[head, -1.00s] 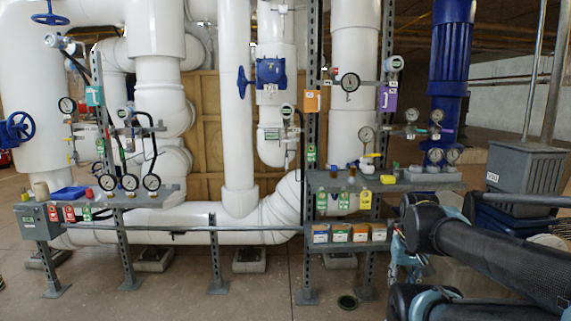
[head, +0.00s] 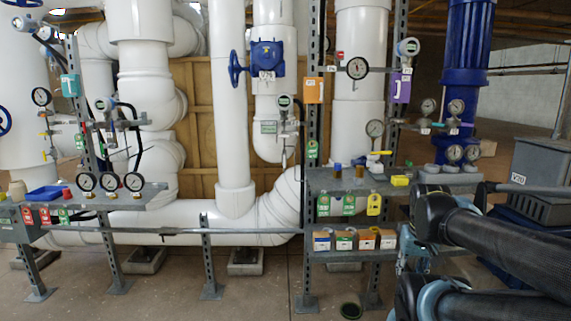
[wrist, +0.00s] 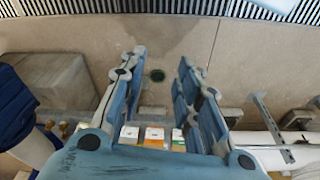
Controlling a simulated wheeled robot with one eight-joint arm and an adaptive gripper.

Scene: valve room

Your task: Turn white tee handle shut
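I cannot make out a white tee handle for sure. A small valve (head: 374,165) with a yellow lever stands on the right-hand shelf, under a round gauge; its white parts are too small to read. My gripper (wrist: 160,58) shows in the wrist view, with its two blue fingers spread apart and nothing between their tips. It points over the floor, with the small labelled boxes (wrist: 154,137) showing beyond the finger bases. In the head view my arm comes in from the right, below and right of the right-hand shelf, and mostly hides the gripper.
The grey right-hand shelf (head: 322,185) holds tagged fittings, with boxes (head: 345,239) on the ledge below. Steel posts and a long horizontal rail (head: 255,231) stand before the white pipes. A grey bin (head: 540,175) stands at right. The floor in front is clear around a drain (head: 350,308).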

